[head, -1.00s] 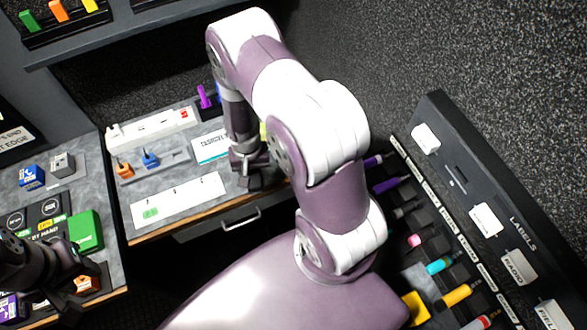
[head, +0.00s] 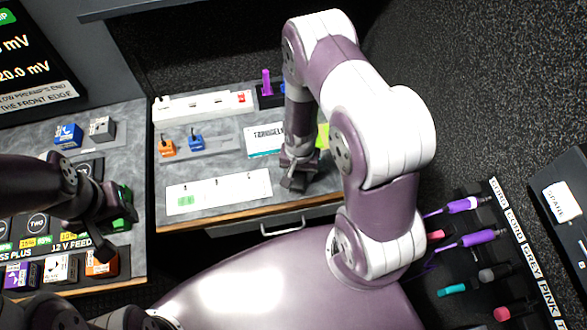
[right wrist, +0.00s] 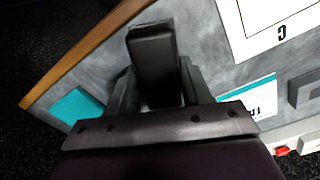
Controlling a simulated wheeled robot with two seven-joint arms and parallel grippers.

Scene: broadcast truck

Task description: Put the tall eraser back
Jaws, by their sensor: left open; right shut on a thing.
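My right gripper (head: 298,182) is low over the right part of the middle desk, pointing down. In the right wrist view it is shut on a dark grey upright block (right wrist: 152,58), which stands between its fingers. I cannot tell for certain that this block is the tall eraser, or whether it touches the desk. In the head view the block is not distinct from the dark fingers. My left gripper (head: 108,218) is open over the left bench, close beside a green block (head: 126,208) that it partly covers.
A white sheet (head: 218,190) and a teal-edged card (head: 265,140) lie left of the right gripper. Orange (head: 167,148) and blue (head: 196,141) pieces and a white power strip (head: 205,105) are behind. A labelled rack (head: 525,255) stands at right. A teal piece (right wrist: 76,105) lies near the desk edge.

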